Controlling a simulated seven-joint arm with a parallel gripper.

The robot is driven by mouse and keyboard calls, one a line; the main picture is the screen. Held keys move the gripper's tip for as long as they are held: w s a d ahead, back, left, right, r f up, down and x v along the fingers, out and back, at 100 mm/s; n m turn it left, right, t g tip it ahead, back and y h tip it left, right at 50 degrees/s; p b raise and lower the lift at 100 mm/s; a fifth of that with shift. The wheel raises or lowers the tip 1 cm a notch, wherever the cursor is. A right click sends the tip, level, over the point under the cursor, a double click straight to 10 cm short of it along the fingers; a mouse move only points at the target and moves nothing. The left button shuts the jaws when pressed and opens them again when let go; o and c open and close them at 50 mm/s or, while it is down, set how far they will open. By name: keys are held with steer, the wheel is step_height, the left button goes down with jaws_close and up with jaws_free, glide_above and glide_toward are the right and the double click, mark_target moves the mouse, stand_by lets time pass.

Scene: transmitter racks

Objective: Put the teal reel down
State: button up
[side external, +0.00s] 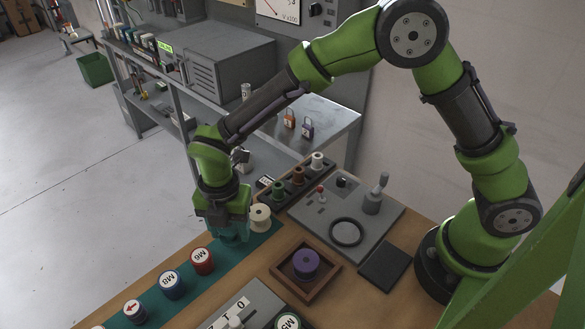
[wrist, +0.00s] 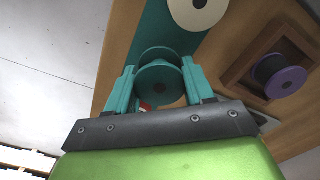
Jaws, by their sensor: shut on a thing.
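My gripper (side external: 228,236) is over the teal mat strip (side external: 232,256), with its teal fingers pointing down. In the wrist view, the teal reel (wrist: 159,86) sits between the two fingers of my gripper (wrist: 158,88), which are shut on it. In the side view the reel is hard to tell from the same-coloured fingers. Whether the reel touches the mat cannot be told. A bit of red and white shows just below the reel in the wrist view.
A cream reel (side external: 260,217) stands close to the right of my gripper. A purple reel (side external: 306,261) sits in a wooden tray (side external: 278,270). A grey panel (side external: 380,222) lies behind.

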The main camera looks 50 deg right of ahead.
step_height(320, 180, up, 6)
steer(key=shift+r, duration=0.2)
steer(key=shift+r+m, duration=0.3)
steer(key=shift+s+r+m, duration=0.1)
steer(key=shift+s+m, duration=0.05)
steer(key=shift+m, duration=0.35)
steer(key=shift+s+d+m, duration=0.2)
steer(key=shift+d+m, duration=0.05)
steer(key=shift+m, duration=0.55)
steer(key=d+r+m, duration=0.4)
steer(key=d+m, duration=0.7)
steer(key=d, duration=0.1)
steer(key=d+r+m, duration=0.4)
steer(key=d+m, duration=0.7)
steer(key=d, duration=0.2)
steer(key=n, duration=2.1)
glide_above(229, 225)
steer(key=f, duration=0.8)
steer(key=shift+s+d, duration=0.25)
steer(key=shift+s, duration=0.1)
steer(key=shift+w+a+f+n, duration=0.1)
steer(key=shift+w+a+n, duration=0.1)
steer(key=shift+n, duration=0.7)
steer(key=shift+w+n, duration=0.2)
steer(key=shift+n, duration=1)
step_height(229, 225, down, 9)
steer(key=shift+f, duration=0.2)
